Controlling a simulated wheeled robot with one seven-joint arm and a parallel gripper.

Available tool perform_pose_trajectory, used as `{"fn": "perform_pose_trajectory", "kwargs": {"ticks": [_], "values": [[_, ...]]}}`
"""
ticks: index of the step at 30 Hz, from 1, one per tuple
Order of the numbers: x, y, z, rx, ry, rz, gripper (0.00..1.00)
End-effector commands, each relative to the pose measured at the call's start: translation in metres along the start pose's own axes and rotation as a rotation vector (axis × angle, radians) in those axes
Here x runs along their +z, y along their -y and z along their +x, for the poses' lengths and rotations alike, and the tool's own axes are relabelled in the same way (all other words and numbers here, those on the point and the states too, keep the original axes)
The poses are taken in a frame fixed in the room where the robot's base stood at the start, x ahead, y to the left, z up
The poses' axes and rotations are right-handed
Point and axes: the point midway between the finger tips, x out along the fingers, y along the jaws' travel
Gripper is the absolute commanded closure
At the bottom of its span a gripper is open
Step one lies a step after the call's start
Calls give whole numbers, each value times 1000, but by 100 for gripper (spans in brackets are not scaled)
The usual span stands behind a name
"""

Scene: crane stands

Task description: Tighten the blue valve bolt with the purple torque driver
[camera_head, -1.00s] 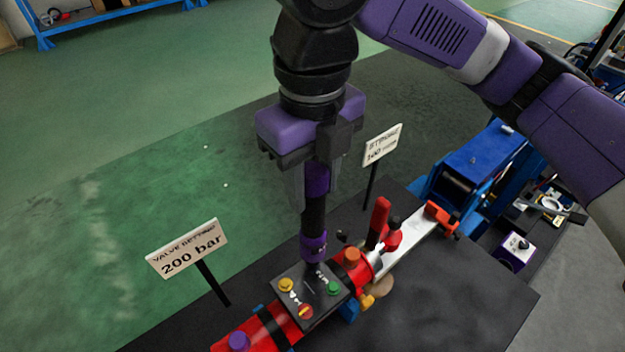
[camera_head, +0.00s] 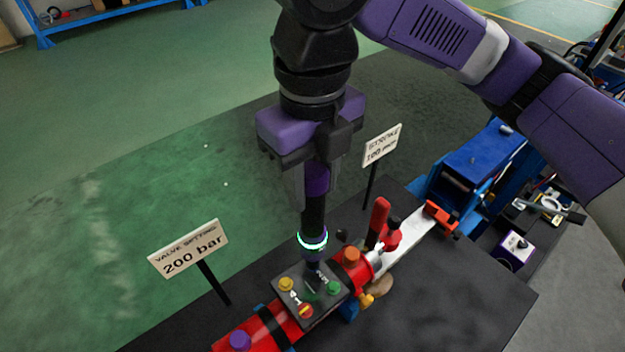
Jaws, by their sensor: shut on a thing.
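My gripper (camera_head: 317,172) is shut on the purple and black torque driver (camera_head: 314,212), which hangs upright from it. A ring near the driver's lower end glows green-white. The driver's tip points down at the far corner of a black valve block (camera_head: 323,305) on a red cylinder. Yellow, green and red bolts show on the block. No blue bolt shows there; the driver's lower end covers the far corner, so I cannot tell if the tip touches a bolt.
A sign reading 200 bar (camera_head: 188,250) stands to the left, and a stroke sign (camera_head: 382,147) stands behind to the right. A red lever (camera_head: 378,222) rises right of the driver. A blue machine (camera_head: 478,165) stands at the right. The black table's front right is clear.

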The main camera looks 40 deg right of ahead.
Motion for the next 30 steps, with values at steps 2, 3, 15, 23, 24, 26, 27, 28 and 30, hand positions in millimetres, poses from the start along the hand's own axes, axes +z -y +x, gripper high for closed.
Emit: {"fn": "perform_pose_trajectory", "kwargs": {"ticks": [2,3,15,23,24,26,27,28,30], "values": [[0,0,-8,0,2,1,100],[0,0,-11,0,2,1,100],[1,0,-31,0,3,1,100],[0,0,-45,0,2,0,100],[1,0,-47,0,2,0,100],[0,0,-48,0,2,1,100],[0,0,-49,0,2,1,100],[0,0,-49,0,2,1,100],[0,0,-49,0,2,1,100]]}}
